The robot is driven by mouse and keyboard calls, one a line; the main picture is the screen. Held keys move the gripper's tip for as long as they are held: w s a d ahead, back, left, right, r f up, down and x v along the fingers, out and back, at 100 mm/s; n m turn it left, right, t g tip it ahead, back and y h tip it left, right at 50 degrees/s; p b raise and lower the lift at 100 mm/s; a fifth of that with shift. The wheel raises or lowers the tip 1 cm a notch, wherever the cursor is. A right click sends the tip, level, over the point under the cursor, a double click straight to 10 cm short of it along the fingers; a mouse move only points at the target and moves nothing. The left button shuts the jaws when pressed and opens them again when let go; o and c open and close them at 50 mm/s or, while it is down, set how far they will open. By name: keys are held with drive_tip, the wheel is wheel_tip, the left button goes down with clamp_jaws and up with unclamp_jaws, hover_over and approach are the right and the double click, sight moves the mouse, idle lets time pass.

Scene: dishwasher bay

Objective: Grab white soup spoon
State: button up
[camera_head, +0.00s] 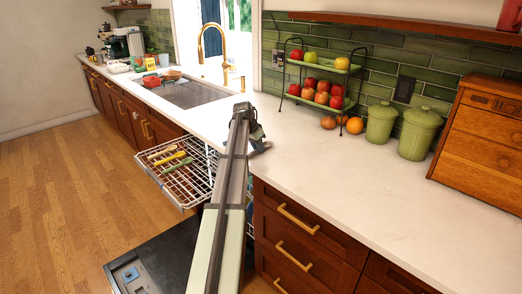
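I cannot clearly make out a white soup spoon. Several slim utensils (168,159), yellow, green and brown in tone, lie on the pulled-out white wire dishwasher rack (183,205). They are too small to tell their kinds. My arm reaches up the middle of the picture. My gripper (262,148) shows at its far end, over the counter edge, to the right of the rack and apart from the utensils. Its fingers are small and partly hidden, so I cannot tell whether they are open or shut. Part of the rack is hidden behind my arm.
The dishwasher door (160,262) is folded down. The white counter (360,190) is clear in front of a tiered fruit stand (353,69), green canisters (380,122) and a wooden box (485,130). A sink (190,94) with a gold faucet (211,30) lies beyond the rack.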

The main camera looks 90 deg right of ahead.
clamp_jaws()
drive_tip(key=shift+r, duration=0.1)
